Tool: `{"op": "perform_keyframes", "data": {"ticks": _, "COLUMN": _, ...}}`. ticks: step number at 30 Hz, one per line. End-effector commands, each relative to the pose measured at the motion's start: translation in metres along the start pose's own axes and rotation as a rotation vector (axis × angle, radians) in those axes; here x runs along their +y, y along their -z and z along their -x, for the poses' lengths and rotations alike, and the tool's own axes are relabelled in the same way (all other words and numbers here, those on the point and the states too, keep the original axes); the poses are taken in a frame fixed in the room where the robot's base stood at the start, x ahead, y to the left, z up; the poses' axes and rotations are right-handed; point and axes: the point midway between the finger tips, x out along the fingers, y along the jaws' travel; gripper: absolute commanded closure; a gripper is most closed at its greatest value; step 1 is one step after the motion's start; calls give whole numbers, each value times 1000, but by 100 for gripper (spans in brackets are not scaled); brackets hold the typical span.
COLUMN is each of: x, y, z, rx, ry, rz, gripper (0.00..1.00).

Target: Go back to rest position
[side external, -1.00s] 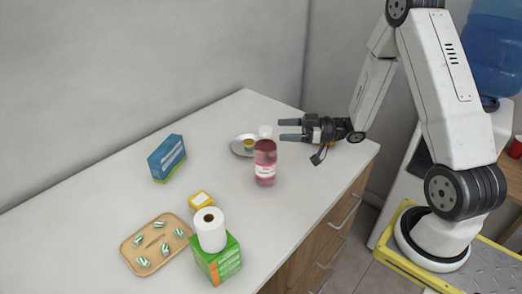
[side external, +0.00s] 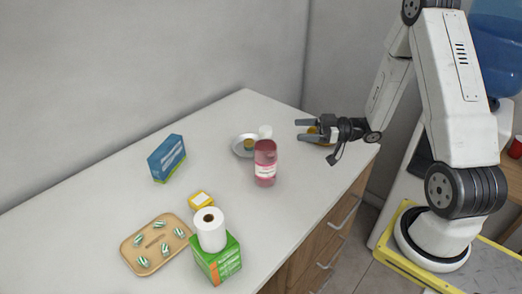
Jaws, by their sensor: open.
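My gripper (side external: 306,130) is open above the right end of the white counter (side external: 100,215), its two fingers pointing left. It is apart from the pink bottle (side external: 265,163), which stands upright to its lower left. A small yellow-orange thing (side external: 316,133) shows partly behind and between the fingers; I cannot tell whether it lies between them or beyond them. A silver dish (side external: 238,148) with a small item on it and a white piece (side external: 265,131) sit behind the bottle.
A blue box (side external: 166,158), a small yellow box (side external: 201,200), a paper roll (side external: 209,230) on a green box (side external: 222,261), and a tan tray (side external: 130,252) with several striped candies stand to the left. A grey wall (side external: 150,60) rises behind the counter.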

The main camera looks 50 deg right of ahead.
Motion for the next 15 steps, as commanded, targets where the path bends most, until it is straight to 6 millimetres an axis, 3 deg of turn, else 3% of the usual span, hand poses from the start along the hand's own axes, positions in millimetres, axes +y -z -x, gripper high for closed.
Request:
{"op": "perform_keyframes", "data": {"ticks": 8, "x": 4, "y": -1, "z": -3, "rx": -22, "ry": -23, "rz": 14, "gripper": 17}}
{"op": "perform_keyframes", "data": {"ticks": 15, "x": 26, "y": -8, "z": -18, "rx": -145, "ry": -156, "rz": 80, "gripper": 17}}
